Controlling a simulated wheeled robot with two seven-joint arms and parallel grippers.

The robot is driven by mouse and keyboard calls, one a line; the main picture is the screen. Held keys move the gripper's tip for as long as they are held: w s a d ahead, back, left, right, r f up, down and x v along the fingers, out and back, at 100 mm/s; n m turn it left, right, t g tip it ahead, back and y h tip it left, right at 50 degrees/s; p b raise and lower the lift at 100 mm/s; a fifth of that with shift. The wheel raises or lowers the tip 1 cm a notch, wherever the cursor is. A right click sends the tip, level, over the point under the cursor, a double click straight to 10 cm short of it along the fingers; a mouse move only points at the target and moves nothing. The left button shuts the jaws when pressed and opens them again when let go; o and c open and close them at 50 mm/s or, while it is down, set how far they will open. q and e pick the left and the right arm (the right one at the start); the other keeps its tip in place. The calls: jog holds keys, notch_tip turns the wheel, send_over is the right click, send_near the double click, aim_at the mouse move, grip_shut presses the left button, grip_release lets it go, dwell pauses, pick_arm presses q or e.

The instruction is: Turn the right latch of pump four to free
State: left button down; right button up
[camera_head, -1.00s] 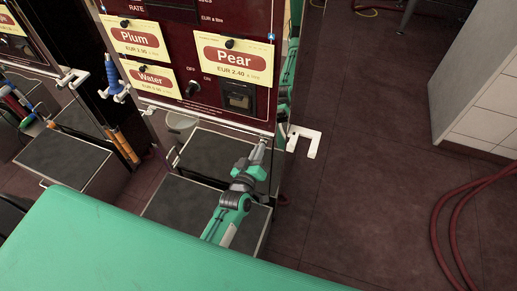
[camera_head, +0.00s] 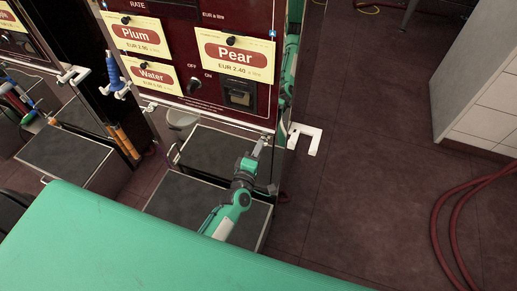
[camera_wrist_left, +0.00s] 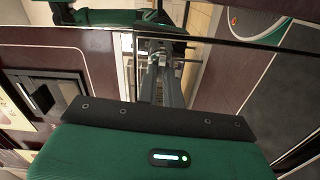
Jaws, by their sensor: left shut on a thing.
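The pump (camera_head: 213,73) with the Plum, Water and Pear signs stands in the middle of the head view. My left gripper (camera_head: 263,143) reaches up to the lower right edge of its dark red front panel. In the left wrist view its two fingers (camera_wrist_left: 161,78) are close together, with a small metal piece (camera_wrist_left: 158,50) at their tips. The fingers are shut on this piece, which looks like the right latch. Its angle is mostly hidden by the fingers.
A white bracket (camera_head: 305,137) sticks out right of the pump. Below the panel are a grey cup (camera_head: 182,119) and dark step-like surfaces (camera_head: 208,150). A second pump stands at left. A red hose (camera_head: 443,225) lies on the open floor at right.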

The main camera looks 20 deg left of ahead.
pick_arm(q)
jog(key=shift+n, duration=0.4)
pick_arm(e)
jog(key=shift+s, duration=0.4)
jog(key=shift+w, duration=0.1)
pick_arm(q)
jog(key=c, duration=1.5)
grip_release()
jog(key=shift+c, duration=0.2)
pick_arm(e)
jog(key=shift+w+d, duration=0.1)
jog(key=shift+w, duration=0.3)
jog(key=shift+w, duration=0.1)
pick_arm(q)
jog(key=shift+s, duration=0.15)
